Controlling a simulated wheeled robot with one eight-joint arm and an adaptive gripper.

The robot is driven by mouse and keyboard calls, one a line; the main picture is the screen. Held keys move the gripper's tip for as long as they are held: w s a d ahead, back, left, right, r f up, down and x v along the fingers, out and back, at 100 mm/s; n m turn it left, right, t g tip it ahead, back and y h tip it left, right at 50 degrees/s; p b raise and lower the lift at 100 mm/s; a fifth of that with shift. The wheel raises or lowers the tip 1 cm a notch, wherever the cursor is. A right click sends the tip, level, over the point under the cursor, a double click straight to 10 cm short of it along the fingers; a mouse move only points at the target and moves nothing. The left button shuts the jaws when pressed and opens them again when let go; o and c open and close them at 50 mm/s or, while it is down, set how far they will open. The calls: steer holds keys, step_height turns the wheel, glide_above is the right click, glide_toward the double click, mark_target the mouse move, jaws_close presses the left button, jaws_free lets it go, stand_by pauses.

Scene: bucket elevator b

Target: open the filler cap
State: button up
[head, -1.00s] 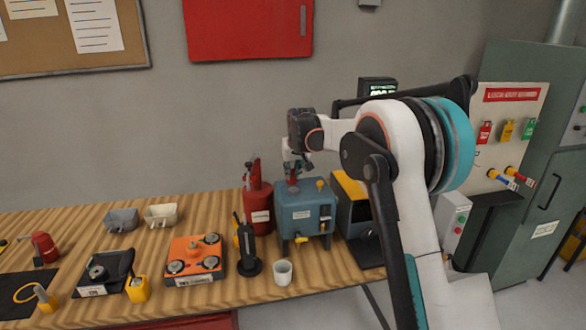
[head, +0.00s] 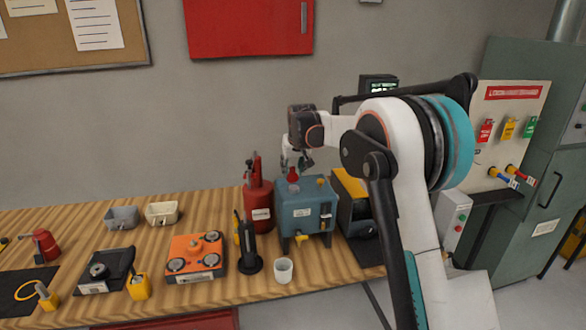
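The blue tank (head: 305,208) stands on the wooden bench, with a small yellow knob on its top and a yellow tap low on its front. The red filler cap (head: 293,175) shows on the tank's top, left of the yellow knob. Whether the cap is shut or tipped up is too small to tell. My gripper (head: 296,163) points down just above the cap. Its fingers look spread, with nothing seen between them. I cannot tell whether a fingertip touches the cap.
A red canister (head: 257,200) stands close on the tank's left. A yellow-and-dark box (head: 352,203) is close on its right. A white cup (head: 284,270) and a black oil can (head: 249,250) stand in front.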

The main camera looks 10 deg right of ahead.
steer(key=v, duration=1.2)
steer(key=shift+s+f, duration=0.1)
steer(key=s+b, duration=0.5)
steer(key=s, duration=1.8)
steer(key=s+f+b, duration=0.2)
steer(key=s+f, duration=0.6)
steer(key=s, duration=0.4)
steer(key=s+f+t+b, duration=0.1)
steer(key=s+f+b, duration=0.2)
steer(key=s+f, duration=0.6)
steer(key=s, duration=0.3)
steer(key=shift+t, duration=0.3)
